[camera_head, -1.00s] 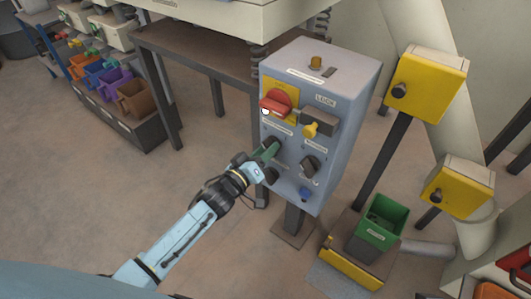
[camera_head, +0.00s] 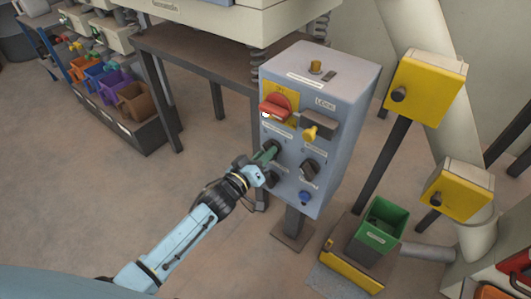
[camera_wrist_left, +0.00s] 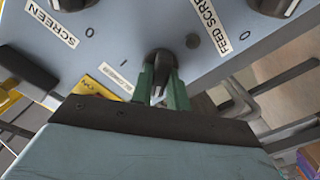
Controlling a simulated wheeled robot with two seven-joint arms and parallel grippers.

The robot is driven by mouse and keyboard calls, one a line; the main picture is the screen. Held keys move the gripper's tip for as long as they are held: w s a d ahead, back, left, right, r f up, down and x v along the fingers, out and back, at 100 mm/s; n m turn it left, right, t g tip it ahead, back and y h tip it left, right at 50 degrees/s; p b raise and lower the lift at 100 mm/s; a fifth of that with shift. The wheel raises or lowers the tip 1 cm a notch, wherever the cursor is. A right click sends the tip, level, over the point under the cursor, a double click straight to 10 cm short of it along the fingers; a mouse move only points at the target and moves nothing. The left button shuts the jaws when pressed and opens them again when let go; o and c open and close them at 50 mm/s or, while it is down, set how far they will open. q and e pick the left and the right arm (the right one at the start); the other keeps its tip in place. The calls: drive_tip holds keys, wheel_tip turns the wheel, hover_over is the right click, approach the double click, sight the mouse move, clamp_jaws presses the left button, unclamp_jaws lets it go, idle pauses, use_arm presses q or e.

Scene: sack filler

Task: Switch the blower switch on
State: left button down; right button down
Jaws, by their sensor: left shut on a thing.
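The grey-blue control box (camera_head: 348,130) stands on a post in the middle of the head view. Several knobs sit on its front face. My left gripper (camera_head: 269,152) reaches its upper left black knob. In the left wrist view, my green fingers (camera_wrist_left: 163,88) are shut on this black knob (camera_wrist_left: 160,58), one on each side. I take it for the blower switch; the small label (camera_wrist_left: 115,76) beside it is too blurred to read. Neighbouring labels read SCREEN (camera_wrist_left: 57,25) and FEED SCREW (camera_wrist_left: 211,28). The knob's exact setting is hard to tell. My right gripper is out of view.
The red main switch (camera_head: 277,107) and a yellow-tipped padlock (camera_head: 311,132) are above the held knob. Another black knob (camera_head: 310,168) and a blue button (camera_head: 305,197) are close by. A green bin (camera_head: 380,225) stands right of the post.

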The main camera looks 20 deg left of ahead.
use_arm(q)
drive_tip(key=shift+m+p, duration=1.6)
drive_tip(key=shift+m, duration=5.9)
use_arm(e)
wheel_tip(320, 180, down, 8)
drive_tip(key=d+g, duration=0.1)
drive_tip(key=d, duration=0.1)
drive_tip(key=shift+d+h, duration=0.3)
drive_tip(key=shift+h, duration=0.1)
use_arm(q)
drive_tip(key=shift+m, duration=0.3)
drive_tip(key=c, duration=1.4)
unclamp_jaws()
drive_tip(key=shift+o, duration=0.2)
drive_tip(key=shift+s, duration=0.1)
